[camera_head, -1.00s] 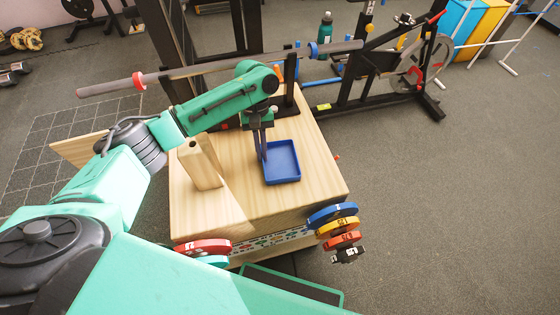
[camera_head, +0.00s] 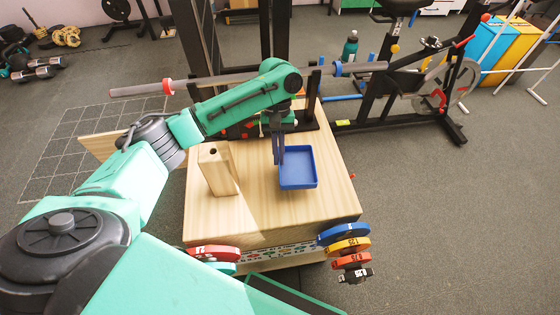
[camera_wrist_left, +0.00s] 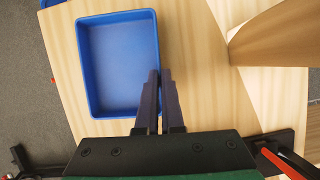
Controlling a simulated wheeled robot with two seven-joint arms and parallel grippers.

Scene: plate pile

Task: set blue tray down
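The blue tray (camera_head: 313,183) is a shallow square tray at the right side of the wooden box top (camera_head: 260,207). It looks level and on or just above the wood; I cannot tell if it touches. The tray (camera_wrist_left: 112,62) also fills the upper left of the left wrist view. My left gripper (camera_head: 278,160) points down at the tray's left wall. In the left wrist view its fingers (camera_wrist_left: 160,74) are close together with the tray's wall between them, so it is shut on the tray. My right gripper is out of view.
A wooden post (camera_head: 218,172) stands left of the tray. A barbell (camera_head: 215,80) and black rack are behind. Colored weight plates (camera_head: 345,243) hang at the box's front right, red ones (camera_head: 214,252) at the front left. An exercise bike (camera_head: 430,85) stands behind right.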

